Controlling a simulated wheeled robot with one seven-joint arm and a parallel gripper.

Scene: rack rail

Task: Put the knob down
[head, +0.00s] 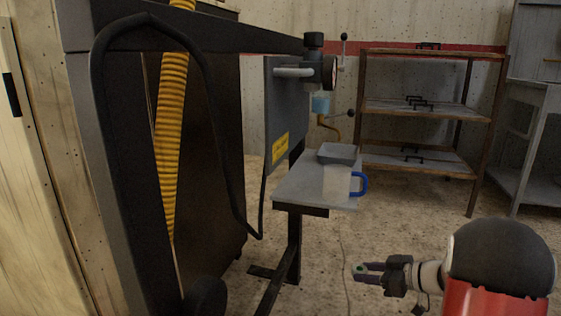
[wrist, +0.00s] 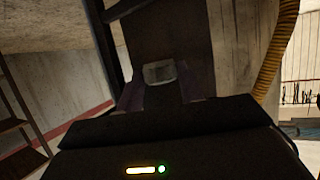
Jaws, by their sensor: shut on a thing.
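My gripper (head: 364,271) is at the lower right of the head view, out over open floor and in front of the small grey table. Its two dark fingers are shut on a small grey piece, which I take to be the knob (wrist: 158,72). In the wrist view it sits between the fingertips, and its lower part is hidden. In the head view the knob (head: 358,269) is a small greyish-green spot at the fingertips. It is apart from the small table (head: 300,190), which stands higher in the picture and left of my gripper.
A dark machine frame with a yellow hose (head: 171,120) fills the left. A shelf rack (head: 425,107) stands at the back right.

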